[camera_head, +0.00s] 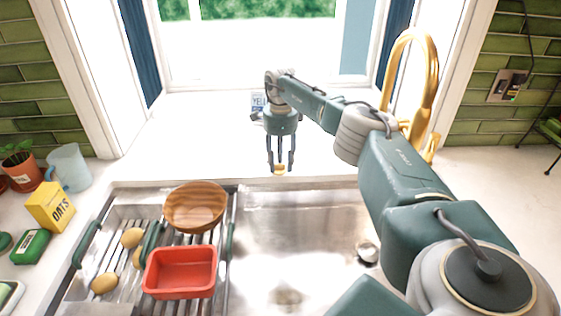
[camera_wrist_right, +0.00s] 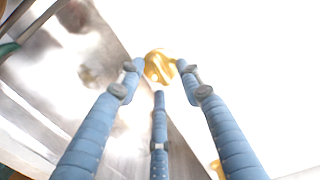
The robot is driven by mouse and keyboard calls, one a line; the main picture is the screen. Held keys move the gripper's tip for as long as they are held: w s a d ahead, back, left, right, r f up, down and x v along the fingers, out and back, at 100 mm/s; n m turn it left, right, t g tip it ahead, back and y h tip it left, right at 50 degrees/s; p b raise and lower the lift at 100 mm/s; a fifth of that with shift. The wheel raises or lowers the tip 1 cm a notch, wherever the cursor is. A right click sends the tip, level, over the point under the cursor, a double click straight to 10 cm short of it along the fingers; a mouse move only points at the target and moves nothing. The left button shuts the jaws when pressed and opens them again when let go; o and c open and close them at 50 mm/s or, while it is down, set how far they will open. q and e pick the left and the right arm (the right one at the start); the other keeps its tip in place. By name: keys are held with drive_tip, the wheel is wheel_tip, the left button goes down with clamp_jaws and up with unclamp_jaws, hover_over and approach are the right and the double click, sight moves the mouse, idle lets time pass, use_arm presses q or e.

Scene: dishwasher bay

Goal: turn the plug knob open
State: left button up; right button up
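The gold plug knob (camera_head: 280,169) stands at the back edge of the sink, below the window. My right gripper (camera_head: 280,164) points down over it, with its fingers apart on either side. In the right wrist view the round gold knob (camera_wrist_right: 157,67) lies between the tips of the two outer fingers. The right gripper (camera_wrist_right: 159,70) has a third finger, whose tip stops short of the knob in the picture. Whether any finger touches the knob is unclear. My left gripper is out of view.
The steel sink (camera_head: 300,222) looks empty. A gold faucet (camera_head: 425,85) rises at its right, behind my right arm. On the left a drying rack (camera_head: 232,240) holds a wooden bowl (camera_head: 196,206), a red tub (camera_head: 181,271) and several potatoes (camera_head: 104,283). A yellow oats box (camera_head: 52,207) stands farther left.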

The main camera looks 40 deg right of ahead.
sight(281, 164)
wheel_tip(281, 164, up, 12)
idle(0.5)
idle(0.5)
